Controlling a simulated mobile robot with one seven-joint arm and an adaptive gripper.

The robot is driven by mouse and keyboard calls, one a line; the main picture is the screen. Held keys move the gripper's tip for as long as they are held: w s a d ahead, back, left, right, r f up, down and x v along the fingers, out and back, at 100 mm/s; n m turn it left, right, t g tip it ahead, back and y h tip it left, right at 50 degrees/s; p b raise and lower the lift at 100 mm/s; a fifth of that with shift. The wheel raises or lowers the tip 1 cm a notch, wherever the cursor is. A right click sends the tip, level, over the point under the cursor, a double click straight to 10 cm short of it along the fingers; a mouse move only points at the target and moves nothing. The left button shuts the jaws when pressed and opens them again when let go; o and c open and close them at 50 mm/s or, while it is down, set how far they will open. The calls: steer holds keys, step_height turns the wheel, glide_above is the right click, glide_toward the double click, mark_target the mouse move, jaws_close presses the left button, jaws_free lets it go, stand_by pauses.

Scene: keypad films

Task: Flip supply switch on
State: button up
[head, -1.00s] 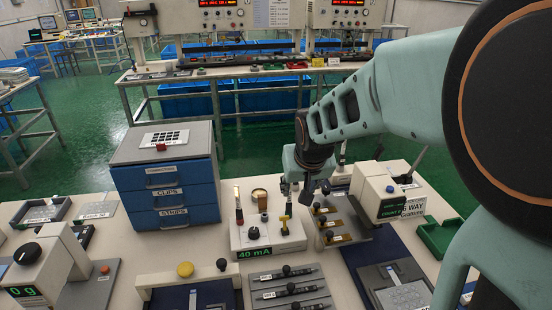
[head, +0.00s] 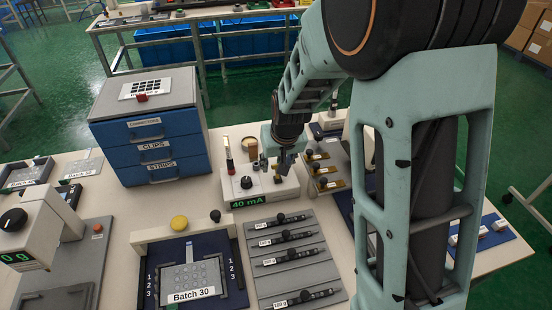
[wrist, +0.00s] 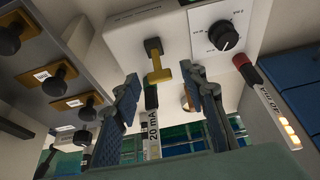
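The white supply box (head: 262,190) stands on the bench with a green "40 mA" display (head: 247,202) and a black dial (head: 246,183). In the head view my gripper (head: 283,163) is low over the box's right part and hides the switch.
A "20 mA" labelled piece (wrist: 153,130) shows between my fingers. A rack with brass-plated knobs (head: 322,168) is close on the right. Blue drawers (head: 158,155) stand left; a Batch 30 fixture (head: 190,278) and weight tray (head: 290,260) lie in front.

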steer(key=shift+x, duration=0.85)
jaws_close()
steer(key=shift+w+a+r+g+p, duration=0.15)
steer(key=shift+g+p, duration=0.25)
steer(key=shift+p, duration=0.45)
steer(key=shift+w+f+g+h+p, duration=0.25)
steer(key=shift+w+g+h+p, duration=0.05)
steer(key=shift+g+p, duration=0.4)
jaws_free()
